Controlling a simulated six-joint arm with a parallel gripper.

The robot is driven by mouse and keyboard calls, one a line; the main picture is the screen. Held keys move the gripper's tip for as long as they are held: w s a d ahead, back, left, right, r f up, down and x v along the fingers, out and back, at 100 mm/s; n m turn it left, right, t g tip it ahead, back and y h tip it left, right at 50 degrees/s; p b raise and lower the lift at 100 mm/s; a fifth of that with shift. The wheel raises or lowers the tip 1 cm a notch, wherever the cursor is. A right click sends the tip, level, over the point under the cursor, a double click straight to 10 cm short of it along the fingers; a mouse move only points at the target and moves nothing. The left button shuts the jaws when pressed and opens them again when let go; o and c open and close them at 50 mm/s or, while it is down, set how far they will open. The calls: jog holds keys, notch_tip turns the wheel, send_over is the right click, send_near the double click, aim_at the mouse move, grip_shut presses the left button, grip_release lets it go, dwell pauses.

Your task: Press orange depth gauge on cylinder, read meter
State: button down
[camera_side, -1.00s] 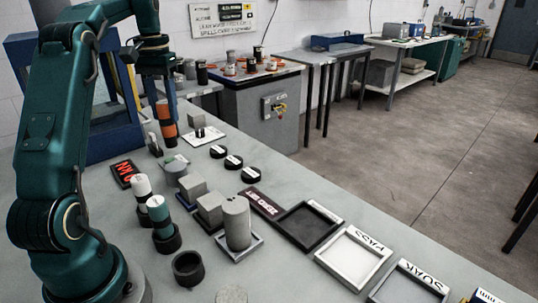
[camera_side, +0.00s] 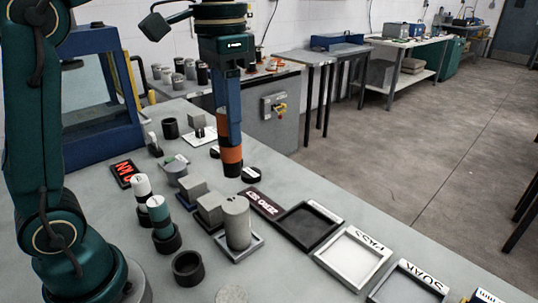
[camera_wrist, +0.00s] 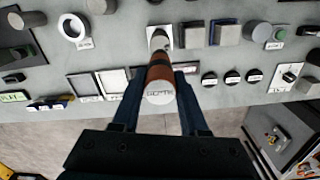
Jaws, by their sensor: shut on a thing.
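The orange depth gauge (camera_side: 232,155), with orange and black bands, is held upright in my gripper (camera_side: 228,128). In the wrist view, my two fingers flank the gauge (camera_wrist: 160,72), whose white labelled top faces the camera. The grey cylinder (camera_side: 237,222) stands upright on a small tray (camera_side: 258,241), nearer the side camera than the gauge. The gauge appears raised and apart from it. In the wrist view, the cylinder (camera_wrist: 157,37) shows just beyond the gauge, partly covered. A black display with red characters (camera_side: 124,172) lies left on the bench; its reading is unclear.
An empty black ring holder (camera_side: 170,128) stands at the back. A black tray (camera_side: 307,226) and a PASS tray (camera_side: 352,258) lie to the right.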

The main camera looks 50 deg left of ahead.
aim_at(231, 159)
jog(key=shift+f, duration=2.9)
jog(key=shift+f, duration=0.65)
jog(key=shift+r, duration=0.1)
jog(key=shift+r, duration=3.5)
jog(key=shift+w, duration=0.1)
